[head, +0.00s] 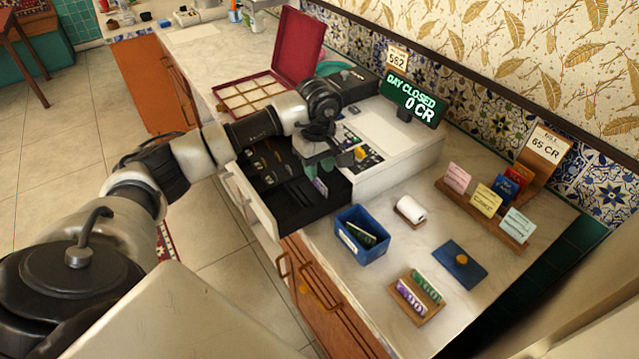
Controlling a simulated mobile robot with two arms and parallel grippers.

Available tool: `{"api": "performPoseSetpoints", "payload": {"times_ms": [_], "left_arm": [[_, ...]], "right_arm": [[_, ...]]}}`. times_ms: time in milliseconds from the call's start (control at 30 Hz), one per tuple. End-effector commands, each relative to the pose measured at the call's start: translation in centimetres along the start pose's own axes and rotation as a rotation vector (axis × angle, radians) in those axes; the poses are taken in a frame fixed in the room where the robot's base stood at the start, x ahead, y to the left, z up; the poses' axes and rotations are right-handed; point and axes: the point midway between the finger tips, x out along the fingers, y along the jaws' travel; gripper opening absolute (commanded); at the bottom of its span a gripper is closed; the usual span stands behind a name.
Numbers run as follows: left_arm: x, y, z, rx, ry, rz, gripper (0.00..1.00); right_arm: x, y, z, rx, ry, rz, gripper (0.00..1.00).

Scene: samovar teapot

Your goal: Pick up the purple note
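My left gripper (318,168) points down over the open black cash drawer (318,207) of the register. A small purple and pale piece (320,187), which looks like a note, shows right at or under its fingertips. I cannot tell whether the fingers hold it or it stands in the drawer. The gap between the fingers is not clear. Another purple note (411,298) lies in a small wooden tray (428,316) at the front of the counter, beside a green note (426,287). My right gripper is not in view.
The register (385,140) has a lit display (412,100) reading "DAY CLOSED 0 CR". A blue bin (361,236), a white roll (410,209), a blue pad (460,264) and a wooden card rack (480,215) stand on the counter. An open red box (298,48) is behind.

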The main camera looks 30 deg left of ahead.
Motion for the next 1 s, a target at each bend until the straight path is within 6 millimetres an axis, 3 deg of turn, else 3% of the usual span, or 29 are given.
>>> {"api": "performPoseSetpoints", "payload": {"times_ms": [200, 533, 767, 1000], "left_arm": [[3.2, 0.0, 0.2, 0.0, -0.003, -0.004, 0.34], [4.1, 0.1, 0.1, 0.001, -0.001, 0.0, 0.34], [4.0, 0.1, 0.1, 0.001, -0.001, 0.0, 0.0], [4.0, 0.1, 0.1, 0.001, -0.001, 0.0, 0.0]], "right_arm": [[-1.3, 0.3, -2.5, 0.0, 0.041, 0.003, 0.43], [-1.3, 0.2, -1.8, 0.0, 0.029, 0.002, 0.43], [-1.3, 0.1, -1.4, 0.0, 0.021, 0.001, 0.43], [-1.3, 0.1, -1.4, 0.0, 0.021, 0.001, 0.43]]}}
